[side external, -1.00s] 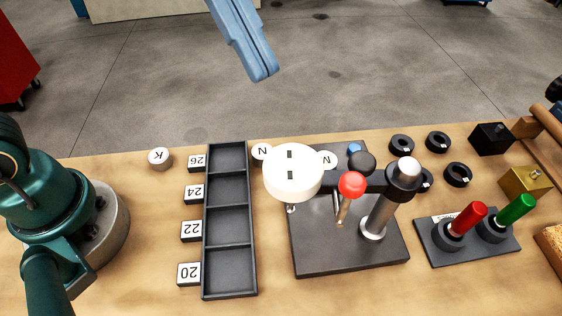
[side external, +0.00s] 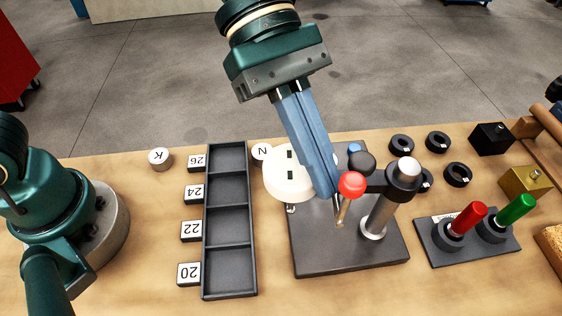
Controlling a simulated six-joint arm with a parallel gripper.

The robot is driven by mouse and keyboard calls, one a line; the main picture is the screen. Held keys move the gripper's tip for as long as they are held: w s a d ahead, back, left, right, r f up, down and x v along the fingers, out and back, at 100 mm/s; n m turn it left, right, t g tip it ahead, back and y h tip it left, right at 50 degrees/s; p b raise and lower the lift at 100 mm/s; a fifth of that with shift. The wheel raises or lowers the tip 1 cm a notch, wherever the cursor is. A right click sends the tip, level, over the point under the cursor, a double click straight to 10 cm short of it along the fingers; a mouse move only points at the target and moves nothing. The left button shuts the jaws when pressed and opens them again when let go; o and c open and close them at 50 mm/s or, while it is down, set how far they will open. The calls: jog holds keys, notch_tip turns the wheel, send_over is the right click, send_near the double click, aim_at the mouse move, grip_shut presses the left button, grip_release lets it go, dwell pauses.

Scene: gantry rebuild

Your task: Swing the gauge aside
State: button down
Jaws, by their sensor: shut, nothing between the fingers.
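The gauge has a round white dial (side external: 282,181) on a black arm (side external: 376,182) that reaches left from a steel post (side external: 378,216) on a dark base plate (side external: 350,246). A red ball knob (side external: 351,185) on a metal lever stands at the arm, with a black knob (side external: 362,163) behind it. My gripper (side external: 330,192) is shut and empty, its blue fingers pointing down. The fingertips are between the dial and the red knob and hide the dial's right side. I cannot tell whether they touch either one.
A black tray (side external: 229,292) with several empty compartments lies left of the gauge, with number tags beside it. A white disc marked K (side external: 159,158) lies further left. Black rings (side external: 458,174) and a stand with red and green handles (side external: 466,218) are at the right.

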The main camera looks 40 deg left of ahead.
jog(key=shift+s+d+f, duration=0.1)
jog(key=shift+d+f, duration=0.05)
jog(key=shift+f, duration=0.05)
jog(key=d+n, duration=0.1)
jog(key=s+d+n+t, duration=0.1)
jog(key=d+n+t, duration=0.1)
jog(key=shift+s+d, duration=0.2)
jog(key=shift+s, duration=0.2)
dwell(0.5)
